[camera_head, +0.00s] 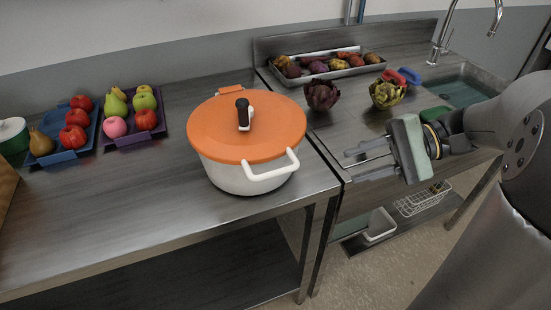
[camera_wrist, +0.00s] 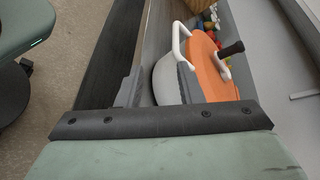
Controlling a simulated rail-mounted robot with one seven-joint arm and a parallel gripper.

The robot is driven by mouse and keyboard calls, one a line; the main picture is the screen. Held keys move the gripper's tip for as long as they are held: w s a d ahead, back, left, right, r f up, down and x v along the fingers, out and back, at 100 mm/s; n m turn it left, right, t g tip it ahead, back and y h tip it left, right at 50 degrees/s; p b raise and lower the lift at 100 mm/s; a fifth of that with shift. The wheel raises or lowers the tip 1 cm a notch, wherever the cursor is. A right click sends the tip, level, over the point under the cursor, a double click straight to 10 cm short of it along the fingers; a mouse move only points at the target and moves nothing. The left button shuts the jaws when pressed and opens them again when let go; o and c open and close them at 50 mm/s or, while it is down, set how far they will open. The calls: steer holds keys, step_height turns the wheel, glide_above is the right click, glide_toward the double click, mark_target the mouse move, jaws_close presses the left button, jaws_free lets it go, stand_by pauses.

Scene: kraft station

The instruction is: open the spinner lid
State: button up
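The spinner is a white pot (camera_head: 238,178) with an orange lid (camera_head: 215,130) on it, standing on the steel table. The lid is closed and has a black-and-white crank knob (camera_head: 243,114) on top. A white loop handle (camera_head: 272,172) sticks out toward the front right. My gripper (camera_head: 346,165) is to the right of the spinner, apart from it, with its two fingers spread and nothing between them. In the wrist view the orange lid (camera_wrist: 212,75), the white handle (camera_wrist: 181,38) and the black knob (camera_wrist: 232,48) show beyond the fingers.
Blue tray (camera_head: 45,159) and purple tray (camera_head: 110,143) with fruit lie left of the spinner. A metal tray (camera_head: 292,81) of vegetables and two artichokes (camera_head: 321,95) (camera_head: 386,94) stand on the right counter. A sink (camera_head: 465,88) is at far right.

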mark_target(284, 170)
steer(key=shift+y, duration=0.7)
steer(key=x, duration=0.5)
steer(key=w+x, duration=0.1)
steer(key=x, duration=0.9)
steer(key=shift+w+a+r, duration=0.15)
steer(key=shift+w+a, duration=0.15)
steer(key=shift+a, duration=0.05)
jaws_close()
